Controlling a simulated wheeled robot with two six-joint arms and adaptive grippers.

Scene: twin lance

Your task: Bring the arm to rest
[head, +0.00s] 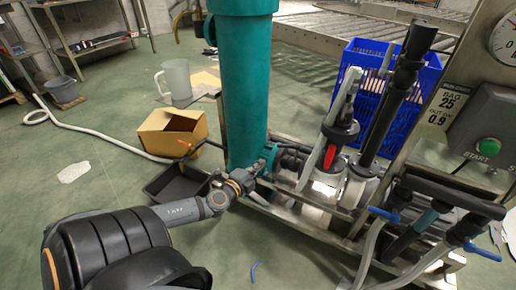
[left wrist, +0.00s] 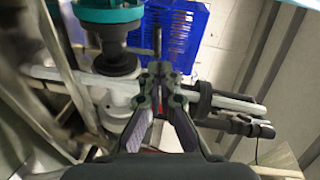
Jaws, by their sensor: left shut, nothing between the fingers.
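My left arm comes in from the lower left of the head view, and its gripper (head: 268,160) is in front of the foot of the tall teal column (head: 245,90). In the left wrist view the fingers of my left gripper (left wrist: 158,70) are together, with nothing seen between them. They point toward the pipework and the blue crate (left wrist: 185,35). Whether the fingers touch any pipe is hard to tell. My right gripper is in neither view.
Right of the gripper stand black-and-grey lances (head: 395,90) and pipes with blue levers (head: 383,214). A control box with a green button (head: 488,147) is at far right. An open cardboard box (head: 172,133) and black tray (head: 176,187) lie left of the column. Floor at left is mostly clear.

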